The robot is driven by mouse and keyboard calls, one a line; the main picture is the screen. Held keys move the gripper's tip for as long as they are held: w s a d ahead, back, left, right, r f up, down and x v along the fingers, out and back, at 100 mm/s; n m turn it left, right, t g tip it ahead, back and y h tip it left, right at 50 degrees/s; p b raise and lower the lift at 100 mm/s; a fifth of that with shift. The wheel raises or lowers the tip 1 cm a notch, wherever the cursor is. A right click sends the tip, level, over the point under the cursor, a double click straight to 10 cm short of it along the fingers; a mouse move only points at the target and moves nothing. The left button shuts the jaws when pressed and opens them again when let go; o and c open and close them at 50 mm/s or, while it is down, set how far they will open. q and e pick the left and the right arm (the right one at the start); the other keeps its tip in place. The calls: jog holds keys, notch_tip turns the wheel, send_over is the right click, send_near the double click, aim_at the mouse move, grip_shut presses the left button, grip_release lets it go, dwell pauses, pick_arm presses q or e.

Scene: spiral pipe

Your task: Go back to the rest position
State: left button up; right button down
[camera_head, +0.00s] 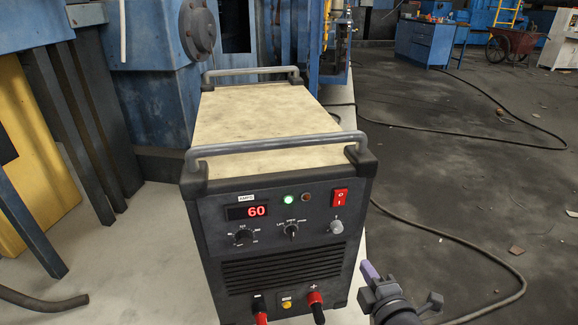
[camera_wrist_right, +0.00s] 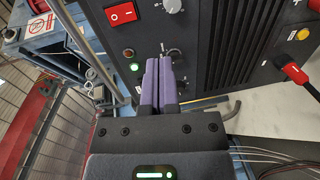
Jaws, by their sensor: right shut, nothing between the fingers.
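My right gripper (camera_head: 368,272) is at the lower right in the head view, to the right of the welding machine's front panel and apart from it. In the right wrist view my right gripper (camera_wrist_right: 158,62) shows two purple fingers side by side, shut with nothing between them. The welding machine (camera_head: 290,240) stands in the middle of the head view. Its display reads 60, its green light (camera_head: 288,199) is lit, and a red switch (camera_head: 340,196) sits at the upper right of its panel. My left gripper is not in view.
Red-collared cable plugs (camera_head: 316,299) stick out from the machine's lower front. Black cables (camera_head: 470,140) lie over the dark floor (camera_head: 430,190) at right, which is otherwise mostly open. Blue machinery (camera_head: 150,100) stands behind at left. A blue cabinet (camera_head: 424,42) and a wheelbarrow (camera_head: 510,40) are far back.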

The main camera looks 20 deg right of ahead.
jog(key=s+a+f+m+g+p, duration=0.1)
jog(key=s+f+m+g+p, duration=0.55)
jog(key=s+f, duration=1.05)
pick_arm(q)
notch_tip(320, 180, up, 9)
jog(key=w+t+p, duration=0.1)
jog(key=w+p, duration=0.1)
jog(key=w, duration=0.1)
pick_arm(e)
jog(key=s+a+f+m+g, duration=0.1)
jog(key=s+f+m+g, duration=0.1)
jog(key=s, duration=0.7)
jog(key=s+a+f+m+g, duration=0.1)
jog(key=s+f+m+g, duration=0.1)
jog(key=s+g, duration=0.3)
jog(key=s+a+f+m+g, duration=0.1)
jog(key=s+f+m+g, duration=0.1)
jog(key=s, duration=1.1)
jog(key=shift+s+f+m+g, duration=0.2)
jog(key=shift+f+m+g, duration=0.05)
jog(key=shift+m+g, duration=0.55)
